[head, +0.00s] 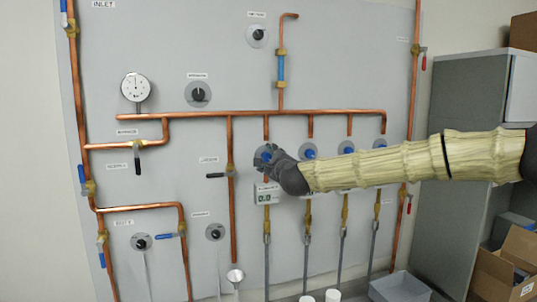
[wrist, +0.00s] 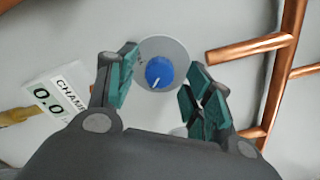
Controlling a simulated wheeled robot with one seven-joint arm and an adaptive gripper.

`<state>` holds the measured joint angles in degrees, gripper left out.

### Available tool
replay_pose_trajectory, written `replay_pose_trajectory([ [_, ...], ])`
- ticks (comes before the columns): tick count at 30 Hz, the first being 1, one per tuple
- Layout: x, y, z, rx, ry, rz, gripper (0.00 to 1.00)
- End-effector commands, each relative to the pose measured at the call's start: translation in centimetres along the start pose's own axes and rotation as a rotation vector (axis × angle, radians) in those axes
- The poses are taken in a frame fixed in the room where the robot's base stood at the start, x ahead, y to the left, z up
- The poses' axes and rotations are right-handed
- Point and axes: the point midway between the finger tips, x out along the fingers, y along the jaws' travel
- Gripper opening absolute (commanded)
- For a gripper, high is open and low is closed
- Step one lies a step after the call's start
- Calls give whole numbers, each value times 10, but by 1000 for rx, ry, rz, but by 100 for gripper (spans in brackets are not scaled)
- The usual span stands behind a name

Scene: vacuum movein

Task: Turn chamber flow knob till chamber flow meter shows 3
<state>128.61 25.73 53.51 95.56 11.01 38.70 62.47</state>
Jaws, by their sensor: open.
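The chamber flow knob (wrist: 159,72) is blue with a white pointer line, on a round grey plate. In the wrist view it sits between the open fingers of my gripper (wrist: 163,90), which do not visibly touch it. The chamber flow meter (wrist: 52,98) is a white tilted box at the left of the wrist view; its display reads 0.0 and its label is partly cut off by my gripper. In the head view my gripper (head: 268,160) is at the leftmost blue knob of a row and largely hides it. The meter (head: 267,194) hangs just below.
More blue knobs (head: 309,151) sit to the right, partly close to my arm. Copper pipes (head: 215,113) run above and beside the knob. A round gauge (head: 136,87) is at the upper left. Boxes (head: 508,265) and a grey cabinet (head: 468,140) stand at the right.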

Motion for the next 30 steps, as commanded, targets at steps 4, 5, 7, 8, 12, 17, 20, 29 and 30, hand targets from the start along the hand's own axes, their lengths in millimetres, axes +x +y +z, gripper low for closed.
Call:
replay_pose_trajectory([
  [4,8,-1,0,0,0,-1,51],
  [5,8,-1,0,1,0,-1,51],
  [7,9,0,0,1,0,-1,51],
  [8,9,0,-1,1,1,-1,51],
  [12,9,0,-1,1,1,-1,51],
  [17,9,0,-1,0,1,-1,29],
  [20,9,0,-1,0,1,-1,11],
  [29,9,0,-1,-15,1,-1,4],
  [30,9,0,-1,-24,1,-1,4],
])
